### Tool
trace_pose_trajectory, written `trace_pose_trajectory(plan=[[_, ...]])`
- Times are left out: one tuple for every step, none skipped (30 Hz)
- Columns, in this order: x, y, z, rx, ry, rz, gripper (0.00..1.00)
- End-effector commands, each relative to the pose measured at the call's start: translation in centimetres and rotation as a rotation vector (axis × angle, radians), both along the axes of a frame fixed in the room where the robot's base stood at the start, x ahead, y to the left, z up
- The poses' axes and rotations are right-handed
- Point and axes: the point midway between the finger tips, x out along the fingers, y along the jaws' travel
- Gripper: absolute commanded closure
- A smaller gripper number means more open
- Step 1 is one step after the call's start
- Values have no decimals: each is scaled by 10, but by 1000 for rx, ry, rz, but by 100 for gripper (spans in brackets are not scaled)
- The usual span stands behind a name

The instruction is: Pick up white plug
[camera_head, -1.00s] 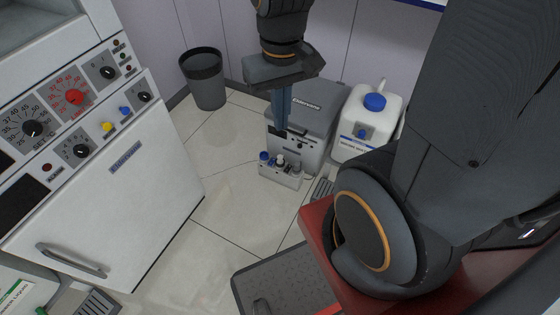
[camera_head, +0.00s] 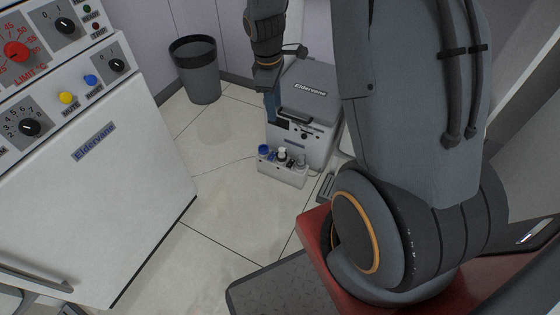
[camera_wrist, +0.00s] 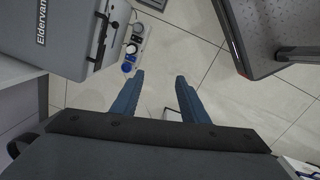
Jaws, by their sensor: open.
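The white plug (camera_head: 282,154) sits in a small white holder (camera_head: 283,176) on the floor, between a blue plug (camera_head: 264,150) and a grey one (camera_head: 300,160). In the wrist view the holder (camera_wrist: 141,40) lies above my left finger, with the white plug (camera_wrist: 131,48) small and partly indistinct. My gripper (camera_head: 272,110) points down above and behind the holder in the head view. In the wrist view my gripper (camera_wrist: 160,77) is open and empty, its two blue fingers apart over bare floor. It is apart from the plug.
A grey Eldervane box (camera_head: 310,100) stands just behind the holder. A dark bin (camera_head: 197,70) is further left at the wall. A white Eldervane control cabinet (camera_head: 110,190) fills the left. Tiled floor between cabinet and holder is clear.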

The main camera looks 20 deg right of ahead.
Motion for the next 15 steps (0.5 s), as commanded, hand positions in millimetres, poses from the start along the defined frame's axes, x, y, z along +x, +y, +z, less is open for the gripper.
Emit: trace_pose_trajectory(plan=[[15, -7, -36, -4, 9, 56, 60], [23, -10, -51, -7, 13, 96, 60], [33, -15, -71, -11, 17, 146, 60], [40, -19, -87, -13, 21, 185, 60], [47, -23, -102, -16, 24, 225, 60], [56, -28, -123, -19, 28, 276, 60], [63, -31, -139, -21, 32, 314, 60], [69, -35, -155, -24, 37, 354, 60], [77, -40, -176, -26, 41, 406, 60], [82, -44, -192, -29, 44, 442, 60], [87, -47, -207, -31, 49, 477, 60], [93, -52, -226, -33, 53, 525, 60], [98, -55, -238, -35, 55, 558, 60], [101, -57, -250, -36, 59, 587, 60], [105, -60, -264, -38, 62, 623, 60]])
